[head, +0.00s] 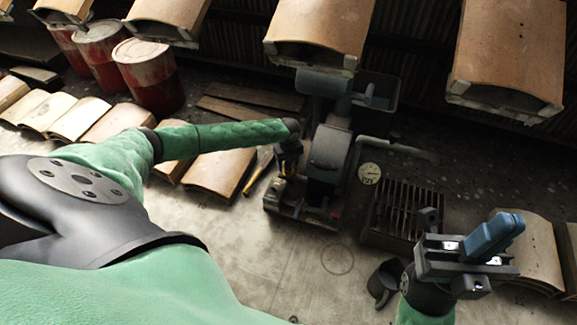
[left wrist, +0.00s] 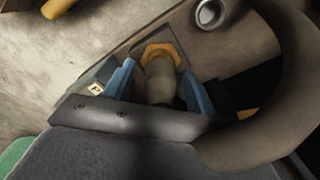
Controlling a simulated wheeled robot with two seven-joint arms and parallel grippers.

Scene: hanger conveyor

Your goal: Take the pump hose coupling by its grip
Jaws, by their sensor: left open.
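The pump hose coupling (left wrist: 160,85) shows in the left wrist view as a pale, worn cylinder with a yellow-orange hex collar (left wrist: 160,51) at its far end. My left gripper (left wrist: 158,90) is open, with one blue finger on each side of the cylinder. I cannot tell whether either finger touches it. In the head view my left gripper (head: 287,163) is at the left side of the grey pump (head: 326,155), and the coupling cannot be made out there. My right gripper (head: 490,236) is at the lower right, its blue fingers together, with nothing seen between them.
A thick dark hose (left wrist: 296,75) curves close by on the right in the left wrist view. A round gauge (head: 369,173) and a slatted metal crate (head: 398,212) stand right of the pump. Red drums (head: 147,75) stand at the upper left. Curved tan panels hang overhead.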

